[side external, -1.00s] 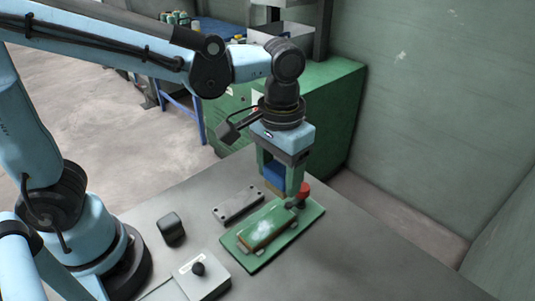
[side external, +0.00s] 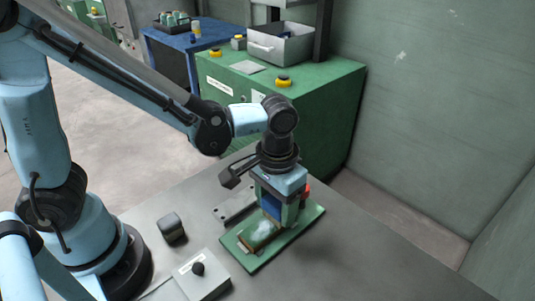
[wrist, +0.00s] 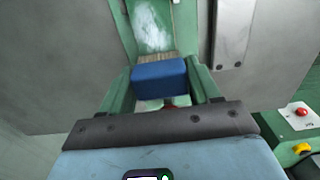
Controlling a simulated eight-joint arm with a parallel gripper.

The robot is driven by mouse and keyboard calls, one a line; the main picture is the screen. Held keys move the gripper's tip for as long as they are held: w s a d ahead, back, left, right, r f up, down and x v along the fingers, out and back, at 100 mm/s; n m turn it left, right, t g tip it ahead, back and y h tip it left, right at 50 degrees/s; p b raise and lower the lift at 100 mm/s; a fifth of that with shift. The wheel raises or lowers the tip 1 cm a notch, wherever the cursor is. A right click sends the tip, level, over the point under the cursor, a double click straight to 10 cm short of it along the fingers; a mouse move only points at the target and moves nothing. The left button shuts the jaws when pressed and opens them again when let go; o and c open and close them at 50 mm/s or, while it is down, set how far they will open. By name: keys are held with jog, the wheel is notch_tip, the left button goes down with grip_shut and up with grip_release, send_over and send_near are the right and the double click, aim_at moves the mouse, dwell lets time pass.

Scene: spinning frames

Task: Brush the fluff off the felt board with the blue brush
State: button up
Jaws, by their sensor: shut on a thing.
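My gripper (side external: 277,212) points down over the green felt board (wrist: 186,28). It is shut on the blue brush (wrist: 160,76), which shows between the two green fingers. The brush's pale bristles (wrist: 154,58) point at the board, at the near edge of the white fluff in the wrist view. I cannot tell whether they press on the felt. The fluff (side external: 262,231) is a whitish patch on the felt, also clear in the wrist view (wrist: 150,28). My gripper hides the back part of the board in the side view.
The board lies on a green base plate (side external: 250,261) with a red knob (side external: 307,188) behind my gripper. A grey metal bar (side external: 232,207) lies beside it. A dark block (side external: 172,226) and a grey box with a black knob (side external: 198,270) stand nearer my base. The table's right is clear.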

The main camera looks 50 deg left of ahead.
jog(key=shift+s+f, duration=0.1)
jog(key=shift+s, duration=3.45)
jog(key=shift+w+f, duration=0.1)
jog(key=shift+w, duration=3.9)
jog(key=shift+s+r, duration=0.15)
jog(key=shift+r, duration=4.05)
jog(key=shift+f, duration=0.25)
